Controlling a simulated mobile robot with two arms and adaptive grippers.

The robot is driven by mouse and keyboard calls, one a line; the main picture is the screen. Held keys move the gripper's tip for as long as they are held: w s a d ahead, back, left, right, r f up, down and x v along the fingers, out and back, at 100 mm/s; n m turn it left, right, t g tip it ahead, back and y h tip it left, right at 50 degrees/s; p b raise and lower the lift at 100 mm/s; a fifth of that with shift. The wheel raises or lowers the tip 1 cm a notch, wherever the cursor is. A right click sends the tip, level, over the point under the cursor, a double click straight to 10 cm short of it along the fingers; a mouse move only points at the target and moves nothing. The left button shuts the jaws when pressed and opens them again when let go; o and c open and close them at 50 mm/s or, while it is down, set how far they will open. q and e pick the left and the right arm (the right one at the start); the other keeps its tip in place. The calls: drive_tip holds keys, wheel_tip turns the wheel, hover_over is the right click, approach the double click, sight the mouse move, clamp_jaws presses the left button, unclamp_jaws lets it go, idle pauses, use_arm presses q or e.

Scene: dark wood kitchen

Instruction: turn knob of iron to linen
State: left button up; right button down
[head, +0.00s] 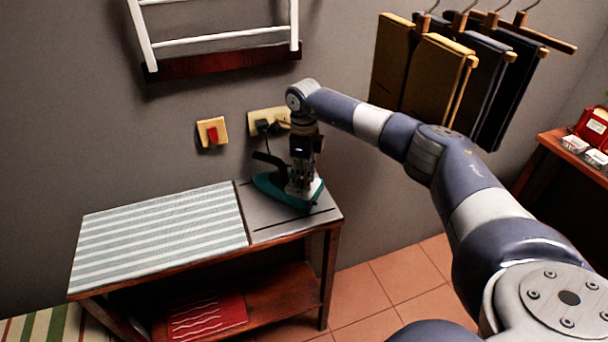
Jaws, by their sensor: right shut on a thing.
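A teal and white iron (272,186) rests on the grey plate (265,225) at the right end of the ironing table. Its dark handle sticks out to the left. My right gripper (299,188) points down onto the top of the iron and is shut on a part of it, which I take to be the knob. The gripper covers the knob, so its setting and marks cannot be read. My left gripper does not show.
A striped cloth top (160,232) covers the left of the table, with a red folded cloth (208,315) on the shelf below. A red wall switch (212,133) and a socket (268,121) are behind. Trousers (437,75) hang at the upper right.

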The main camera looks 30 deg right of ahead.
drive_tip(key=m, duration=0.4)
drive_tip(key=shift+p, duration=0.4)
drive_tip(key=shift+m+p, duration=0.3)
drive_tip(key=shift+m, duration=1.5)
drive_tip(key=c, duration=1.4)
unclamp_jaws()
drive_tip(key=shift+o, duration=0.2)
wheel_tip(320, 180, up, 12)
drive_tip(key=shift+a, duration=0.15)
